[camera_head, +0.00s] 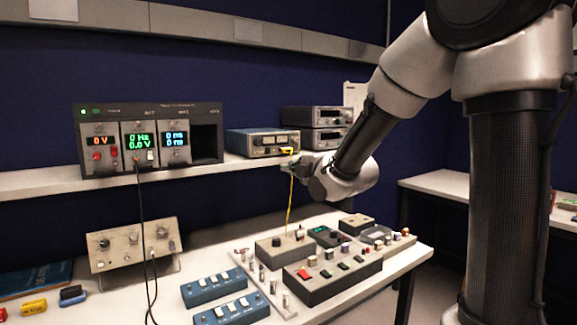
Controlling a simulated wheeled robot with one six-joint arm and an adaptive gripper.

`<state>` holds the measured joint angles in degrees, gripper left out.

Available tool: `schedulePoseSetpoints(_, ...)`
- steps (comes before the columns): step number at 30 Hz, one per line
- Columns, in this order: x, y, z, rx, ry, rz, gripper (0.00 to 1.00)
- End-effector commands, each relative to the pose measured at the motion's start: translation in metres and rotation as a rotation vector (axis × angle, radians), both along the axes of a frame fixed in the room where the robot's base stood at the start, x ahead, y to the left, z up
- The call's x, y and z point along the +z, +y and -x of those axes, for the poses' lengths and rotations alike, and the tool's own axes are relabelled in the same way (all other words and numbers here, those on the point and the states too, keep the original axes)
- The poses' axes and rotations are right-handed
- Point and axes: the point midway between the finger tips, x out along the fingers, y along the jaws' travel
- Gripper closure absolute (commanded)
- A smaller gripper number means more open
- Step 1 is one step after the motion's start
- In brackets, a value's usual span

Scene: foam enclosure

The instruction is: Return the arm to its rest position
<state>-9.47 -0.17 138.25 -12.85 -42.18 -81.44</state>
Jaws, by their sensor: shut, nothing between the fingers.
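My arm (367,140) comes in from the right and reaches left across the bench, bent at the elbow near the top right. My gripper (290,168) is at its far end, small in the picture, by the right part of the shelf and below the blue-fronted instrument (264,143). It is shut and empty. A yellow cable (289,205) runs from that instrument down to a grey box (279,247) on the bench and passes close by the fingertips. Whether the gripper touches the cable, I cannot tell.
The shelf (60,181) carries a rack of displays (148,138) and stacked instruments (318,116). Boxes with knobs (331,274), blue switch boxes (213,288) and a beige panel (136,244) crowd the bench. A black cable (142,215) hangs at left. Another table (450,184) stands at right.

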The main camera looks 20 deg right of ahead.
Motion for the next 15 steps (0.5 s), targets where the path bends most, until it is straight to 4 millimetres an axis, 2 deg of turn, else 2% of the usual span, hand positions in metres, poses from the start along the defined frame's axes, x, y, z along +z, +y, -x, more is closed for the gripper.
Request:
schedulePoseSetpoints(10, -0.003, -0.001, 0.0, -0.01, 0.033, -0.052, 1.0)
schedulePoseSetpoints(11, -0.01, -0.002, 0.001, -0.02, 0.07, -0.079, 1.0)
schedulePoseSetpoints(13, -0.038, -0.009, 0.006, -0.075, 0.22, -0.171, 1.0)
schedulePoseSetpoints(15, -0.08, -0.021, 0.02, -0.178, 0.428, -0.282, 1.0)
